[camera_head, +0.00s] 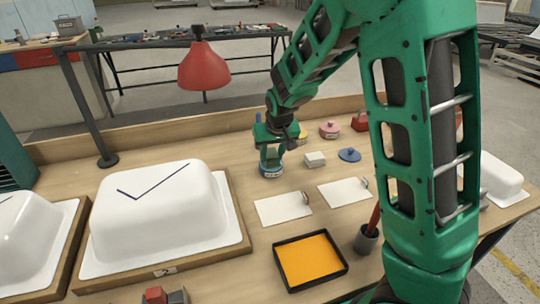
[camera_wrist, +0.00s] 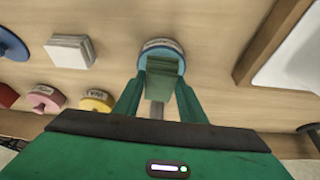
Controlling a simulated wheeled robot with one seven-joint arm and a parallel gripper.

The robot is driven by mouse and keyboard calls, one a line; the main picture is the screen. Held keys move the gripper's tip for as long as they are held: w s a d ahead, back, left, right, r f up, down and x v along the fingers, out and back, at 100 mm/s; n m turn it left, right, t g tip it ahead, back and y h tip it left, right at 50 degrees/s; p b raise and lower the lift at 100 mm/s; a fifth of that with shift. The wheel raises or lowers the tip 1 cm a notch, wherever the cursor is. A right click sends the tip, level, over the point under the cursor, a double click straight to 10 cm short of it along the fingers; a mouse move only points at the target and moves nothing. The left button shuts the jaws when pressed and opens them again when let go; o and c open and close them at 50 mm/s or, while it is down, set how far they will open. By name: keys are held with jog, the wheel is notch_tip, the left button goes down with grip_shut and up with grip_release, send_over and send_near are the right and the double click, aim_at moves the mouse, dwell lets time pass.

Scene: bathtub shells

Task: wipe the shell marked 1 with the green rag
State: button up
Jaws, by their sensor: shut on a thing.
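My gripper (camera_head: 272,145) is over the bench, right of the middle shell. The middle white shell (camera_head: 160,215) sits on a wooden-edged base and bears a dark blue tick-like line. Another shell (camera_head: 25,240) is cut off at left and a third (camera_head: 495,178) is at far right.
A white block (camera_head: 314,159), a blue disc (camera_head: 349,155), and pink (camera_head: 329,130) and yellow (camera_head: 302,138) round pieces stand nearby. White sheets (camera_head: 283,208), a yellow-orange tray (camera_head: 275,262) and a cup (camera_head: 366,240) lie in front. A red lamp (camera_head: 203,68) overhangs the bench.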

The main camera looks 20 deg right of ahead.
aim_at(272, 155)
jog(key=shift+f, duration=0.5)
dwell(1.2)
jog(key=shift+r, duration=0.1)
jog(key=shift+r, duration=3.45)
